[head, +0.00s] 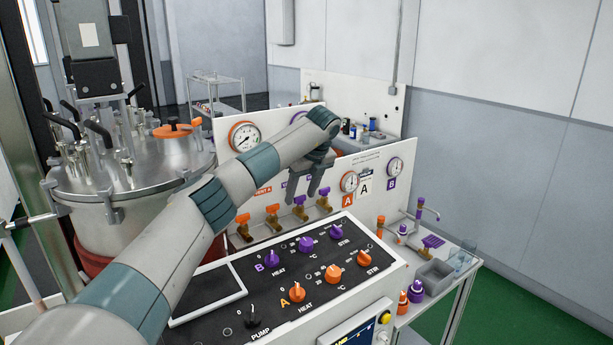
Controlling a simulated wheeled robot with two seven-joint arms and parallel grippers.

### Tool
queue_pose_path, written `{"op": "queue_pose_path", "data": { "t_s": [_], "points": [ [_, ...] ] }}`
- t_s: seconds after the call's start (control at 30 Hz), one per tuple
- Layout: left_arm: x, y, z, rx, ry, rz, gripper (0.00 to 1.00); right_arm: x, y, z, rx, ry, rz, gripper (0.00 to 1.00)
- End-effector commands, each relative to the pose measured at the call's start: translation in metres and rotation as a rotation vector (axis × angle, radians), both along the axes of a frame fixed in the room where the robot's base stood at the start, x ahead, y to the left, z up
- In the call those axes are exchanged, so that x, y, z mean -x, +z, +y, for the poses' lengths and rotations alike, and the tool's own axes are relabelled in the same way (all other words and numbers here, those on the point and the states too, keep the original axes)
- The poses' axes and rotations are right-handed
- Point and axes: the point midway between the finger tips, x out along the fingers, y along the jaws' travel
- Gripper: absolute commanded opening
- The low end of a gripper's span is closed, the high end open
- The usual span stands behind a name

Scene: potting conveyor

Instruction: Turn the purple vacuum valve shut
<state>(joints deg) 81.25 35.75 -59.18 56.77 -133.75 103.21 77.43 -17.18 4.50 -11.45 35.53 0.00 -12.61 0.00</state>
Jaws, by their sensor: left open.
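A row of brass valves with coloured handles runs along the foot of the white upright panel (290,228). Orange-handled valves (243,219) stand at its left. A purple-handled valve (299,201) stands further right, just below my left gripper (306,192). That gripper is open and empty, its fingers pointing down in front of the panel. My left arm crosses from the lower left and hides part of the panel. Another valve handle sits by the right finger. The small labels are too blurred to tell which valve is the vacuum one. My right gripper is out of view.
A sloped black control panel (350,262) with purple and orange knobs lies in front of the valves. A steel vessel (120,178) with an orange handwheel stands left. A side bench (452,289) at right holds bottles, a grey bin and purple-tipped taps.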

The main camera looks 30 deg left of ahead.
Motion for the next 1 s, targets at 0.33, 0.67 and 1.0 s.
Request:
{"op": "queue_pose_path", "data": {
  "t_s": [0.33,0.67,1.0],
  "points": [
    [0.004,0.032,-0.013,0.0,-0.001,-0.005,0.51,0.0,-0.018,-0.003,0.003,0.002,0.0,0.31],
    [0.014,0.093,-0.037,-0.001,-0.002,-0.005,0.51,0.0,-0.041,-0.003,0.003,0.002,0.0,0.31],
    [0.022,0.141,-0.054,-0.002,-0.001,-0.004,0.51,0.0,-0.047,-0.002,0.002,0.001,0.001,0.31]
  ]
}}
